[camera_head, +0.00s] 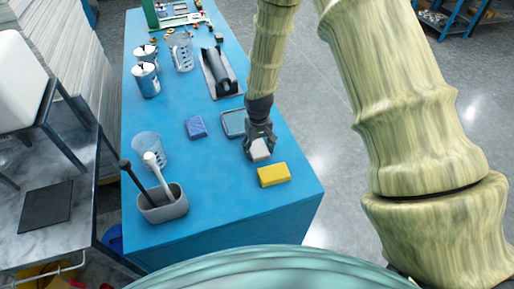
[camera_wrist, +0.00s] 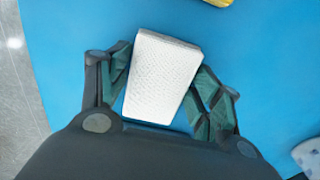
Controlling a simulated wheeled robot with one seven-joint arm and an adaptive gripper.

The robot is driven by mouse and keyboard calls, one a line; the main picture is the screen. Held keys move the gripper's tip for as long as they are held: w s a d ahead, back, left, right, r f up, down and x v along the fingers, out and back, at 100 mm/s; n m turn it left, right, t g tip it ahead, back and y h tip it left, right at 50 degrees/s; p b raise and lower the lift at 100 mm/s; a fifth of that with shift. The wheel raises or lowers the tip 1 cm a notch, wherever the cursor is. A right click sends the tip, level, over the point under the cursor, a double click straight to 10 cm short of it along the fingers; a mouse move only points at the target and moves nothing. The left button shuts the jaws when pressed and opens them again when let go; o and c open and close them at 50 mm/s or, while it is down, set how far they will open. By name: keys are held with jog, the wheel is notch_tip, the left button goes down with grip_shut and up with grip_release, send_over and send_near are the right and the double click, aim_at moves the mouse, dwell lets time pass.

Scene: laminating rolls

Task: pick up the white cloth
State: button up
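The white cloth (camera_head: 260,149) is a small, textured, block-shaped pad near the right side of the blue table. In the wrist view the white cloth (camera_wrist: 162,78) sits lengthwise between the fingers. My gripper (camera_head: 259,143) points down over it, and in the wrist view my gripper (camera_wrist: 163,80) has a finger against each long side of it. The gripper looks shut on the cloth. I cannot tell whether the cloth is touching the table or slightly above it.
On the blue table (camera_head: 225,200), a yellow block (camera_head: 273,175) lies just in front of the gripper. A grey tray (camera_head: 233,123) and a blue sponge (camera_head: 196,127) lie left. A grey bin (camera_head: 163,208) with two handles, a clear cup (camera_head: 147,148) and cans (camera_head: 146,81) stand farther left.

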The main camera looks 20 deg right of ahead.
aim_at(258, 148)
jog(key=c, duration=0.4)
jog(key=shift+c, duration=0.2)
jog(key=shift+r, duration=0.1)
jog(key=shift+r+b, duration=1.1)
jog(key=shift+r, duration=0.55)
jog(key=s+a+b, duration=0.1)
jog(key=s, duration=0.4)
jog(key=s+a+r+b, duration=0.1)
jog(key=s+b, duration=0.1)
jog(key=s, duration=0.3)
jog(key=s+a+b, duration=0.1)
jog(key=s, duration=0.4)
jog(key=shift+s+a+r+b, duration=0.25)
jog(key=shift+s+a+b, duration=0.1)
jog(key=shift+o, duration=1.2)
jog(key=shift+c, duration=0.5)
